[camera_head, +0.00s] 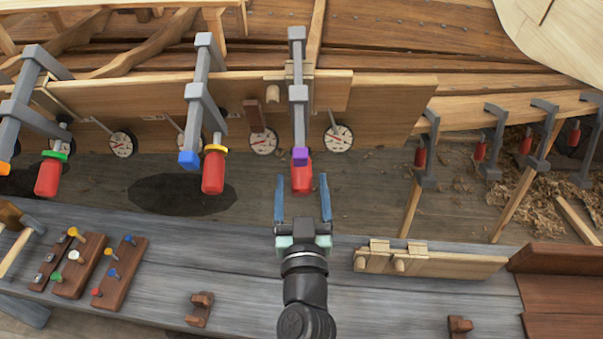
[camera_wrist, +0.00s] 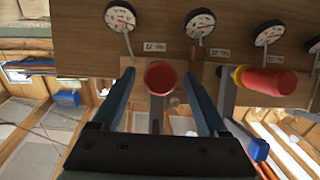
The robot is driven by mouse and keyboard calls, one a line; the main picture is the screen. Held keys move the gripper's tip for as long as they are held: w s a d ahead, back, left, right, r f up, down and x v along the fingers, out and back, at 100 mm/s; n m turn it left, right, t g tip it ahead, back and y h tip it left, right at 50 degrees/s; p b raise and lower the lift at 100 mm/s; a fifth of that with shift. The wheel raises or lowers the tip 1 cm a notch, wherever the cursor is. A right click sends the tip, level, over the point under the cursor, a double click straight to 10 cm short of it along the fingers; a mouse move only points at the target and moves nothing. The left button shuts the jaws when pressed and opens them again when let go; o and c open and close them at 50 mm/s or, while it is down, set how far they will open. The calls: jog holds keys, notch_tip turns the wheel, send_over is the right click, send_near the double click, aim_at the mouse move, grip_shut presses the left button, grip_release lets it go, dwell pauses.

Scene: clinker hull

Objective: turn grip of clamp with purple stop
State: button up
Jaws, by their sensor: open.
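The clamp with the purple stop (camera_head: 300,155) is a grey bar clamp on the plank at the middle of the head view. Its red grip (camera_head: 302,179) hangs at its lower end and shows end-on in the wrist view (camera_wrist: 160,75). My gripper (camera_head: 302,184) is open, with one blue finger on each side of the red grip in both views. A gap shows between the grip and each finger, and I see no contact. In the wrist view the fingers (camera_wrist: 160,88) frame the grip, which hides most of the clamp behind it.
To the left stands a clamp with a yellow stop and red grip (camera_head: 213,172), and farther left one with a green stop (camera_head: 54,154). Round dial gauges (camera_head: 338,138) line the plank. The bench (camera_head: 240,265) holds peg boards (camera_head: 120,272) and a wooden batten (camera_head: 440,264).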

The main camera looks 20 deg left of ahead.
jog(key=shift+x, duration=0.75)
grip_shut()
